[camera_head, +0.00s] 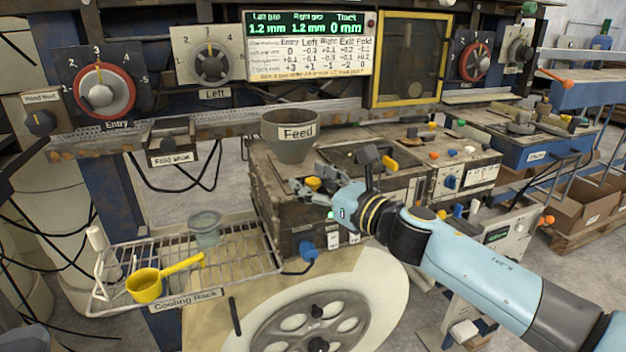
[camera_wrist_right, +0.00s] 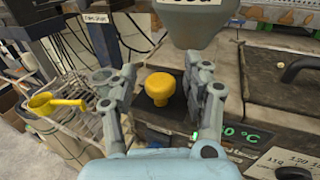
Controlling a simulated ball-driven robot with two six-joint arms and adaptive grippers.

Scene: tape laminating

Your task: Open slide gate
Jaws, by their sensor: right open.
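A yellow knob (camera_head: 313,183) sits on the front of the dark machine block, just below the grey hopper labelled "Feed" (camera_head: 290,135). I take the knob to be the slide gate's handle. In the right wrist view the knob (camera_wrist_right: 160,88) shows between the two fingers of my right gripper (camera_wrist_right: 153,82), with a visible gap on each side. In the head view my right gripper (camera_head: 311,181) is open around the knob and partly hides it. The gate plate itself cannot be made out. My left gripper is not in view.
A wire cooling rack (camera_head: 235,270) at the left holds a yellow scoop (camera_head: 146,285) and a clear greenish cup (camera_head: 206,228). A large reel (camera_head: 315,325) is below the block. A lidded section with a black handle (camera_wrist_right: 300,68) lies right of the hopper.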

